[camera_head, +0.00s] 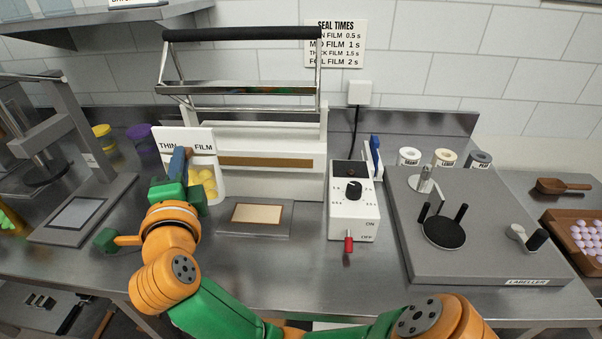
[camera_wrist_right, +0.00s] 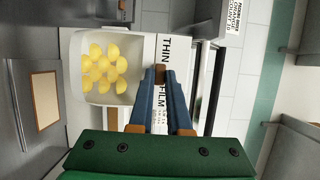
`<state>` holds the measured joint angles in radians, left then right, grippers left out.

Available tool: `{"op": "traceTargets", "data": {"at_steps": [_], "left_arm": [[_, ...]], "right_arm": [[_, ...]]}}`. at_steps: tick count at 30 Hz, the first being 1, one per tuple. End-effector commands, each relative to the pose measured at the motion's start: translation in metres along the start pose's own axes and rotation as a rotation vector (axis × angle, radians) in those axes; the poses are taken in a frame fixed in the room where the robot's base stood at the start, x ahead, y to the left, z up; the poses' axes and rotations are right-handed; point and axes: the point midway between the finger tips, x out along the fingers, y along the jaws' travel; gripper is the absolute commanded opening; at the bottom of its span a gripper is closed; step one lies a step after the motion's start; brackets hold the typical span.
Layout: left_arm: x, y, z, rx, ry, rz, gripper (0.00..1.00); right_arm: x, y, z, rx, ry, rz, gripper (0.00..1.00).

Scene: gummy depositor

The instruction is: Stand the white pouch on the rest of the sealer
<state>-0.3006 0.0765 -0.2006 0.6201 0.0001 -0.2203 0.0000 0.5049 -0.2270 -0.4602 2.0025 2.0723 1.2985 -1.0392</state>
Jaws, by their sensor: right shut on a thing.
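The white pouch (camera_head: 170,138) has a "THIN FILM" header and a clear window with yellow gummies; it also shows in the right wrist view (camera_wrist_right: 80,42). My right gripper (camera_head: 182,160) is shut on its header, its blue fingers (camera_wrist_right: 160,80) across the print. The pouch hangs upright in front of the sealer's left end. The sealer (camera_head: 262,140) is white with a raised black-handled bar. Its rest, a grey plate (camera_head: 225,230) with a tan pad, lies in front, right of the pouch. Whether the pouch's bottom touches anything is hidden. My left gripper is out of view.
A control box (camera_head: 345,222) with a dial and red switch stands right of the rest. A labeller (camera_head: 480,262) is further right. A press (camera_head: 120,195) stands left. Yellow (camera_head: 103,135) and purple (camera_head: 140,133) tubs are behind. The counter in front of the rest is clear.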

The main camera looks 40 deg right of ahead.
Motion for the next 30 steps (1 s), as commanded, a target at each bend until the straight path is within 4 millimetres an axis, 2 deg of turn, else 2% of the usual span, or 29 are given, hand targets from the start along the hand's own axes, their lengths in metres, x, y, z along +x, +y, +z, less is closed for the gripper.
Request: {"op": "traceTargets", "data": {"at_steps": [2, 8, 10, 12, 15, 20, 24, 30], "left_arm": [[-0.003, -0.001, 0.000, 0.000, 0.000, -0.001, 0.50], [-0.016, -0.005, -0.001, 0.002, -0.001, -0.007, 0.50], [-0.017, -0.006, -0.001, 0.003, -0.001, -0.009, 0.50], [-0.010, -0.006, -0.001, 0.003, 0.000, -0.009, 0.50], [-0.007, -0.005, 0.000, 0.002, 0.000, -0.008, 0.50], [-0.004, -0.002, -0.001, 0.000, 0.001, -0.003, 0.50], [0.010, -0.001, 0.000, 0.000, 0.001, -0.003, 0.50], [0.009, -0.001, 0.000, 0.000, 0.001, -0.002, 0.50]], "right_arm": [[0.004, 0.003, -0.008, -0.003, 0.002, 0.002, 0.00], [0.031, 0.029, -0.066, -0.010, 0.006, 0.000, 0.00], [0.041, 0.040, -0.086, -0.010, 0.005, 0.001, 0.00], [0.047, 0.063, -0.098, -0.008, 0.003, 0.003, 0.00], [0.053, 0.081, -0.110, -0.004, 0.002, 0.002, 0.00], [0.059, 0.095, -0.121, -0.002, 0.002, 0.002, 0.00], [0.061, 0.126, -0.126, 0.000, 0.001, 0.004, 0.00], [0.061, 0.130, -0.125, 0.000, 0.000, -0.001, 0.00]]}}
